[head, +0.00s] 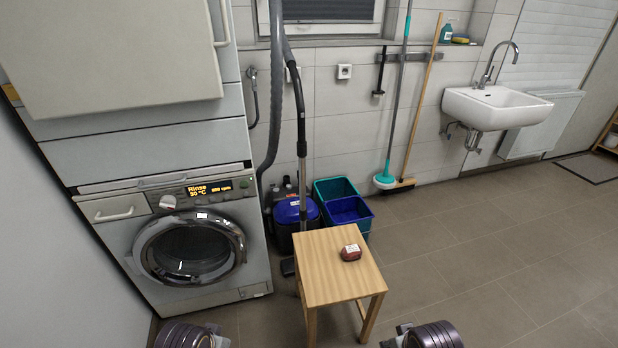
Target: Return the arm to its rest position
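Parts of my two arms show at the bottom edge, one at the lower left and one right of the stool. Both are cut off by the frame, and I see no fingertips of either gripper. The stacked dryer's large pale panel (110,60) fills the upper left and stands out in front of the stack. It looks like a door that is swung open; what lies behind it is hidden. The washing machine (195,250) stands below, its round door shut and its display lit with "Rinse".
A wooden stool (320,265) stands between my arms with a small dark red object (351,253) on it. Behind it are a blue bucket (350,212), a teal bucket (335,188) and a vacuum cleaner (296,215). The tiled floor (500,255) at the right is clear, below the sink (495,105).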

